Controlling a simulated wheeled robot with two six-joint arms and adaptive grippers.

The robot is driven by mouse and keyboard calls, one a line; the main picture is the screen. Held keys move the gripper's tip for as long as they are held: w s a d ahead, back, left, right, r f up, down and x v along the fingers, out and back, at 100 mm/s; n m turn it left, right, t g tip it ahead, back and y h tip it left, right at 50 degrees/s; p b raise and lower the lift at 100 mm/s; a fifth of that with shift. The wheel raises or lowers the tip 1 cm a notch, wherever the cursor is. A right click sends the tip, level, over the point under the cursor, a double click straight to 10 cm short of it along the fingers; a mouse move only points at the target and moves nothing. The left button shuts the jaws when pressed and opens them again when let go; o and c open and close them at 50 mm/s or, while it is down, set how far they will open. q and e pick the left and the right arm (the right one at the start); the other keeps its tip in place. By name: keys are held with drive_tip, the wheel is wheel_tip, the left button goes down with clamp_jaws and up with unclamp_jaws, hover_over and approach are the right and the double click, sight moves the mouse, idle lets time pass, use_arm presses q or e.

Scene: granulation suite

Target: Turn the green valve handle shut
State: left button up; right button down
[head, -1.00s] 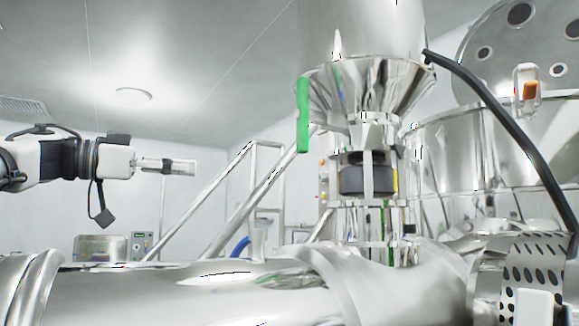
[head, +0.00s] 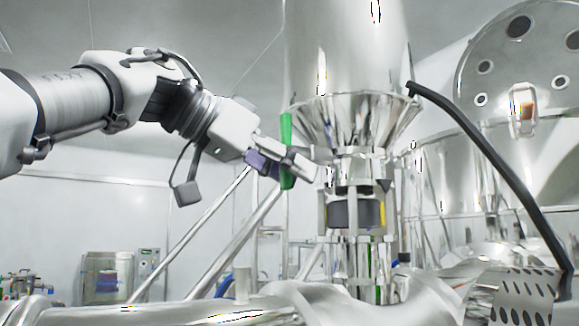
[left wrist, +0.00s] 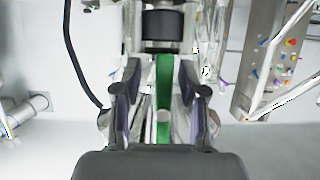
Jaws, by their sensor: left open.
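The green valve handle (head: 286,150) hangs upright at the left side of the steel funnel (head: 352,120) in the head view. My left gripper (head: 284,166) is at the lower part of the handle, its fingers on either side of it. In the left wrist view the green handle (left wrist: 164,95) stands between the two open fingers of the left gripper (left wrist: 160,100), with gaps showing at both sides. The fingers partly hide the handle's lower part in the head view. My right gripper is not clearly seen.
A dark hose (head: 490,165) curves down on the right. A large steel vessel (head: 455,180) stands behind it. Steel railings (head: 245,235) rise behind the left arm. A horizontal steel body (head: 200,312) fills the bottom.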

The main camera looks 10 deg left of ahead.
use_arm(q)
drive_tip(key=shift+a, duration=0.4)
drive_tip(key=shift+c, duration=1.3)
drive_tip(key=shift+w+a, duration=0.1)
drive_tip(key=shift+a, duration=0.05)
clamp_jaws()
drive_tip(key=shift+s+d, duration=0.2)
drive_tip(key=shift+s, duration=0.05)
drive_tip(key=shift+w+a, duration=0.1)
drive_tip(key=m, duration=0.1)
drive_tip(key=m+t+b, duration=0.1)
drive_tip(key=t+y+b, duration=0.1)
drive_tip(key=shift+w+a+r+m, duration=0.15)
drive_tip(key=shift+w+a+m, duration=0.1)
drive_tip(key=shift+w+m, duration=0.15)
drive_tip(key=shift+w+a+r+m+t+b, duration=0.15)
drive_tip(key=shift+m+t+b, duration=0.15)
drive_tip(key=shift+m, duration=0.2)
drive_tip(key=shift+w+a+r+m+t+b, duration=0.1)
drive_tip(key=shift+r+m+t+b, duration=0.1)
drive_tip(key=shift+m+b, duration=0.25)
drive_tip(key=shift+y, duration=0.3)
